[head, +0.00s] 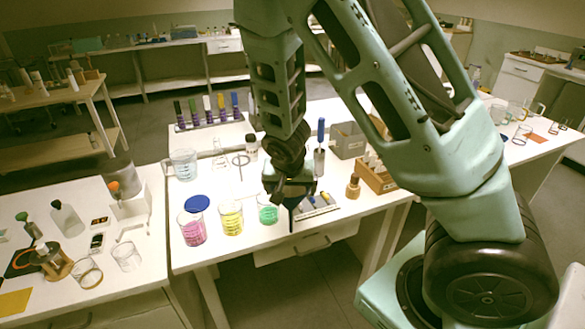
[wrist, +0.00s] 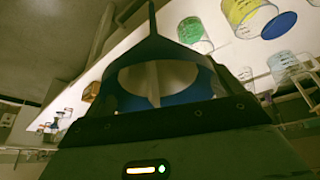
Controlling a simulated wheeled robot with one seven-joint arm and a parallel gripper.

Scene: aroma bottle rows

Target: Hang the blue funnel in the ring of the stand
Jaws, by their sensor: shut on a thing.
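My gripper (head: 290,193) is shut on the blue funnel (head: 292,205) above the front part of the middle table. The funnel's narrow stem points down in the head view. In the wrist view the funnel (wrist: 165,98) fills the space between the fingers, with its blue wall and stem showing. A thin dark ring (head: 240,159), which looks like the stand's ring, is behind and left of my gripper, apart from the funnel. The stand's post and base are hard to make out.
Beakers of pink (head: 192,229), yellow (head: 231,217) and green liquid (head: 267,209) stand along the front. A blue disc (head: 197,203) lies behind the pink one. An empty beaker (head: 184,165) and a flask (head: 220,152) are farther back. A wooden rack (head: 377,181) stands right.

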